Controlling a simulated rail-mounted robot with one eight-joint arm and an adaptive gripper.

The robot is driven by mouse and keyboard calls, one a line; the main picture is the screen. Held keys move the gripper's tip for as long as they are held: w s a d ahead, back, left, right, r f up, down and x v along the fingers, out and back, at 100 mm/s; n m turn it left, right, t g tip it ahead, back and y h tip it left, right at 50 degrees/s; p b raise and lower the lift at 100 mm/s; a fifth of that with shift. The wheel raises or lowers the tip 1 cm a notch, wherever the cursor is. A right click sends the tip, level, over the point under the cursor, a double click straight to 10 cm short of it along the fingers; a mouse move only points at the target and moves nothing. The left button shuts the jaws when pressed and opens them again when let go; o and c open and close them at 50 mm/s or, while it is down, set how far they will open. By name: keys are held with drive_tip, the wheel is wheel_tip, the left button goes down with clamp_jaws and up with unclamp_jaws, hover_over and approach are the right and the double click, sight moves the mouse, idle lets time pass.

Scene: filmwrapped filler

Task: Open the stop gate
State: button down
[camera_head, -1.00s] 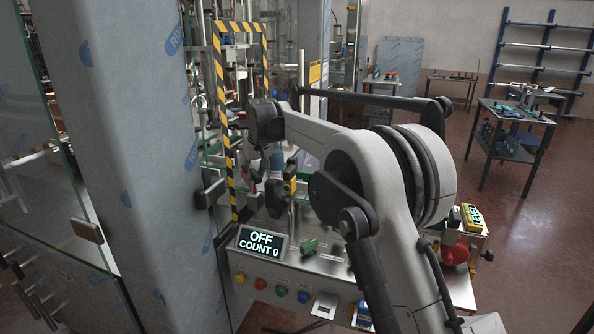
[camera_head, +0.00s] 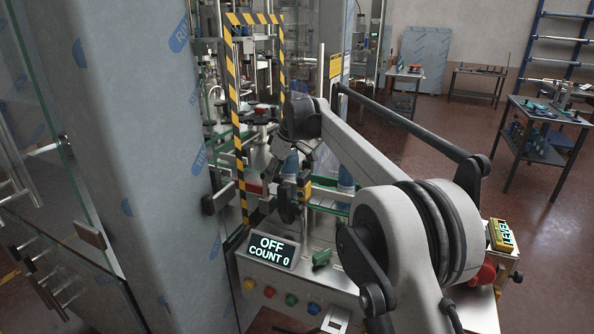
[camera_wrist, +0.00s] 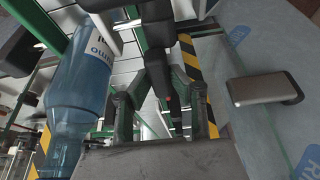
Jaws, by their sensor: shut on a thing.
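In the wrist view my gripper (camera_wrist: 164,98) has its two dark fingers closed around a dark bar (camera_wrist: 160,62) with a small red spot near its end. The bar looks like part of the stop gate, but its full shape is hidden by the fingers. In the head view my gripper (camera_head: 303,186) is low over the conveyor, beside the yellow-and-black striped frame, and partly hidden by my arm. A blue bottle with a white label (camera_wrist: 82,85) stands close to the left of the fingers in the wrist view.
A display (camera_head: 268,249) reads OFF, COUNT 0, above several coloured buttons. A green switch (camera_head: 321,258) sits beside it. The striped frame (camera_head: 233,95) and grey cabinet (camera_head: 170,150) stand left of my arm. Another blue bottle (camera_head: 346,178) is right of the gripper.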

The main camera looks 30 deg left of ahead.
idle(0.3)
drive_tip(key=c, duration=1.6)
unclamp_jaws()
drive_tip(key=shift+o, duration=0.2)
drive_tip(key=v, duration=1.2)
drive_tip(key=shift+w+a, duration=0.1)
